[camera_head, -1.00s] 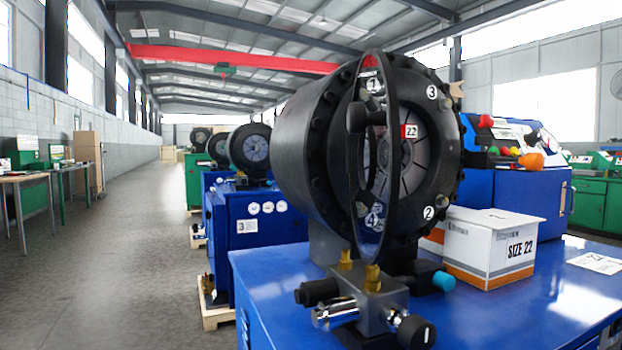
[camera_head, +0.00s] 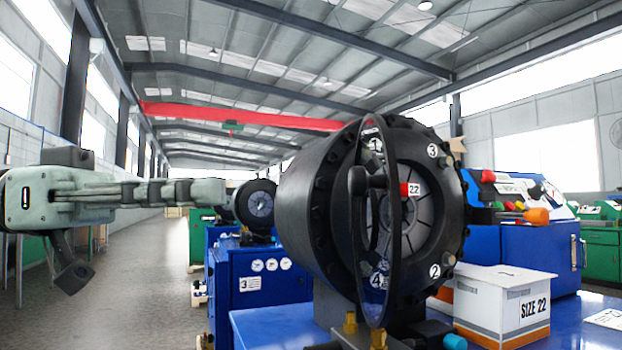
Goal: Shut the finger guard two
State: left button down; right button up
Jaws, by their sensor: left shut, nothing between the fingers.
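The finger guard (camera_head: 376,242) is a round clear panel with a dark rim and a black knob handle (camera_head: 357,182). It stands swung out from the face of the near black crimper head (camera_head: 313,200), seen at a steep angle, so it is open. The guard's hinge cannot be made out clearly. My left gripper (camera_head: 220,192) comes in from the left with its fingers shut and empty. In the picture it is left of the crimper head, clearly apart from the guard and handle. My right gripper is out of view.
A white box marked SIZE 22 (camera_head: 500,306) sits on the blue machine top (camera_head: 585,335), right of the crimper head. A blue control box (camera_head: 540,255) with coloured knobs stands behind it. Another crimper on a blue cabinet marked 3 (camera_head: 255,300) stands behind left. The aisle at left is clear.

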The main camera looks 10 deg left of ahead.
pick_arm(q)
jog(key=w+d+p, duration=0.1)
jog(key=d+p, duration=0.1)
jog(key=d, duration=0.8)
jog(key=shift+r, duration=0.25)
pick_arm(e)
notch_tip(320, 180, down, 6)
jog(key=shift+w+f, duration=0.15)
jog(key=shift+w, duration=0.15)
pick_arm(q)
jog(key=shift+d, duration=0.15)
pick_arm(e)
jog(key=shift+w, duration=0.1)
